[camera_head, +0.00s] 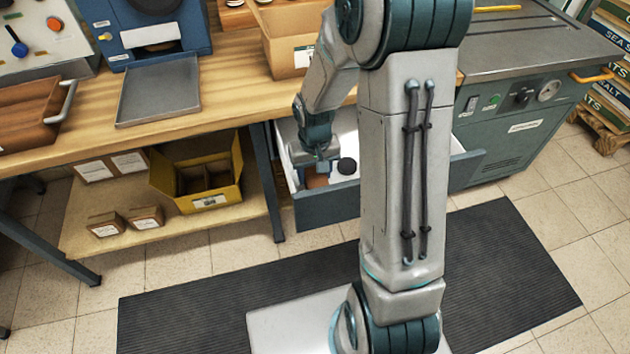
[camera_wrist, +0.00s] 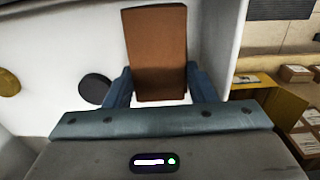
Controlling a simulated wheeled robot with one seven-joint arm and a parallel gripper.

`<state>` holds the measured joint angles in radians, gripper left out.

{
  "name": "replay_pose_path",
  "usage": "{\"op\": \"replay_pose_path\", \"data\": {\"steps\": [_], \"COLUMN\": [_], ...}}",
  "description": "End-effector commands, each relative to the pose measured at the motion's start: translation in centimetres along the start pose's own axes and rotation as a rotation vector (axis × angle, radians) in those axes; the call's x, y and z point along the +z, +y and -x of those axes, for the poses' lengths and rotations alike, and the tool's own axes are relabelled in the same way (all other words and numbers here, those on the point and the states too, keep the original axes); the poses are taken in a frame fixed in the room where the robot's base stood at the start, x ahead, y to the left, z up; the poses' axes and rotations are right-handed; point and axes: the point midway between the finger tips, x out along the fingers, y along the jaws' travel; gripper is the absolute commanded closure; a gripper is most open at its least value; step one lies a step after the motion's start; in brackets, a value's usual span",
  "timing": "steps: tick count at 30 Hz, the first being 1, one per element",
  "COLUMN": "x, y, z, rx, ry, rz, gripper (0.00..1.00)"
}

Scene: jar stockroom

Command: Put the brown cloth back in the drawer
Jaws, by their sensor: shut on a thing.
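The brown cloth (camera_wrist: 156,48) is a flat, folded rectangle between the two fingers of my gripper (camera_wrist: 159,88) in the wrist view. My gripper is shut on it. In the head view, my gripper (camera_head: 318,168) points down inside the open drawer (camera_head: 332,208), near its left side. A bit of the brown cloth (camera_head: 317,181) shows below the fingers. The white drawer floor lies behind the cloth in the wrist view; I cannot tell whether the cloth touches it. My arm hides much of the drawer's middle.
A black round lid (camera_head: 347,166) lies in the drawer beside the cloth, and a yellowish disc (camera_wrist: 9,82) is farther left in the wrist view. A yellow divided bin (camera_head: 208,174) and small cartons (camera_head: 128,164) stand on the lower shelf left of the drawer.

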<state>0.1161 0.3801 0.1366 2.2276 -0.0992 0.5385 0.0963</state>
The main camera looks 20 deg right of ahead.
Motion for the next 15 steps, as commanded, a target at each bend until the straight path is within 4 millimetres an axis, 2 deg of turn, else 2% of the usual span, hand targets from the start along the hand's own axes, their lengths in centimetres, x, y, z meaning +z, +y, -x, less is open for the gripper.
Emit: {"op": "replay_pose_path", "data": {"steps": [6, 15], "x": [0.1, 0.0], "y": [0.0, 0.0], "z": [-3.3, -3.6], "rx": [0.0, 0.0], "ry": [-0.004, 0.0], "rz": [0.001, 0.001], "gripper": [0.71, 0.71]}}
